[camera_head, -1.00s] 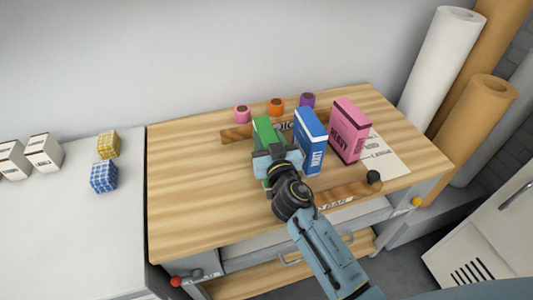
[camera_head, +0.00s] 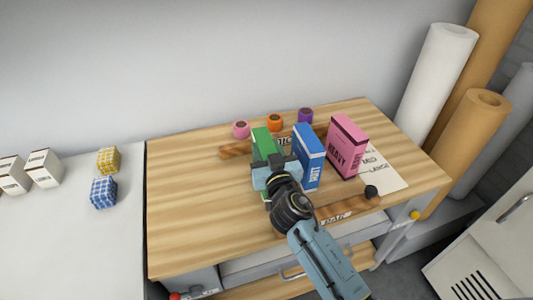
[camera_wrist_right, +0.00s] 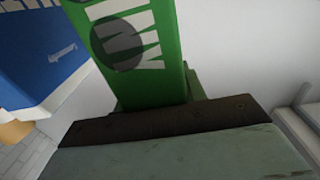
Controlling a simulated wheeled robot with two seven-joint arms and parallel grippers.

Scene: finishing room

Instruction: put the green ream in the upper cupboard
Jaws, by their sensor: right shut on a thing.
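The green ream (camera_head: 264,142) stands upright at the left of a row of reams on the wooden bench top. My right gripper (camera_head: 274,168) is shut on it from the near side, and the gripper hides its lower front. I cannot tell whether the ream touches the bench. My left gripper is not in view. No upper cupboard shows.
A blue ream (camera_head: 308,157) stands just right of the green one, then a pink ream (camera_head: 347,147). Small pink (camera_head: 241,129), orange (camera_head: 275,122) and purple (camera_head: 305,116) rolls sit behind. Tall paper rolls (camera_head: 437,85) stand at the right. The bench's left side (camera_head: 190,200) is clear.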

